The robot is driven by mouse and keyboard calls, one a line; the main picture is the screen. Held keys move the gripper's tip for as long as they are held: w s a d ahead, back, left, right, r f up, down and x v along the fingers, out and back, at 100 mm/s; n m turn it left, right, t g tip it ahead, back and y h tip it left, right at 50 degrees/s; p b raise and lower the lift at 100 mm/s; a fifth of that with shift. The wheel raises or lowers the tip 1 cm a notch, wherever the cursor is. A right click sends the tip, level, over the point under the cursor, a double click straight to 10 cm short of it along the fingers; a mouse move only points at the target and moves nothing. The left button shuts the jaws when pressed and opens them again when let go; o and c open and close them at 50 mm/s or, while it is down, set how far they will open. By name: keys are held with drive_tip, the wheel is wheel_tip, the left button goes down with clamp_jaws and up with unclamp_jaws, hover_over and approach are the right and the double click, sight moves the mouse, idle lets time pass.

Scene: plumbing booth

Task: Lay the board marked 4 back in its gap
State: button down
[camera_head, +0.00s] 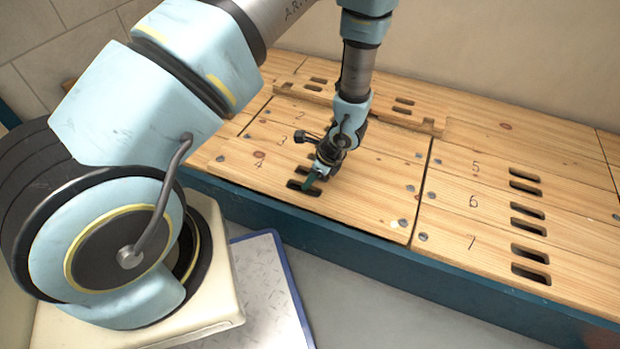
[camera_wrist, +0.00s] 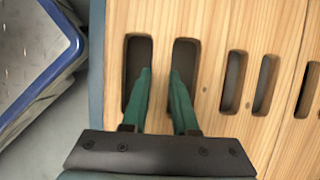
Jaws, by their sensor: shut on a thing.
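The board marked 4 (camera_head: 235,165) is a pale wooden plank in the front row of the left bay, with two slots near its middle. It looks about level with the board marked 3 (camera_head: 240,138) behind it; I cannot tell whether it is fully seated. My gripper (camera_head: 307,184) points down at board 4's slots. In the wrist view its green fingers (camera_wrist: 159,75) reach to the two slots, one on each side of the wooden strip (camera_wrist: 162,50) between them, shut on that strip. The fingertips hide part of the slots.
A wooden batten (camera_head: 425,125) lies across the boards at the back. Boards marked 5 (camera_head: 450,158), 6 (camera_head: 450,195) and 7 (camera_head: 450,235) lie to the right, past a dark seam. A blue frame (camera_head: 375,255) edges the front. A blue-rimmed metal plate (camera_head: 265,265) lies in front.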

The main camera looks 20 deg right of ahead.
drive_tip(key=shift+f+b, duration=1.2)
drive_tip(key=shift+f, duration=0.25)
idle(0.4)
drive_tip(key=c, duration=0.6)
unclamp_jaws()
drive_tip(key=p+v, duration=0.4)
drive_tip(key=v, duration=0.6)
drive_tip(key=shift+s+d+r, duration=0.1)
drive_tip(key=shift+d+r, duration=0.1)
drive_tip(key=shift+r, duration=0.15)
drive_tip(key=w+a+r+n+g, duration=0.1)
drive_tip(key=w+a+r+n, duration=0.3)
drive_tip(key=a+r+n, duration=0.3)
drive_tip(key=w+a+r+n+g, duration=0.1)
drive_tip(key=w+a+r+n, duration=0.2)
drive_tip(key=a+r+n, duration=0.35)
drive_tip(key=s+a+r+n+h, duration=0.3)
drive_tip(key=a+r+n, duration=0.95)
drive_tip(key=a, duration=0.25)
wheel_tip(320, 180, up, 37)
drive_tip(key=p, duration=3.6)
drive_tip(key=shift+m+t, duration=0.3)
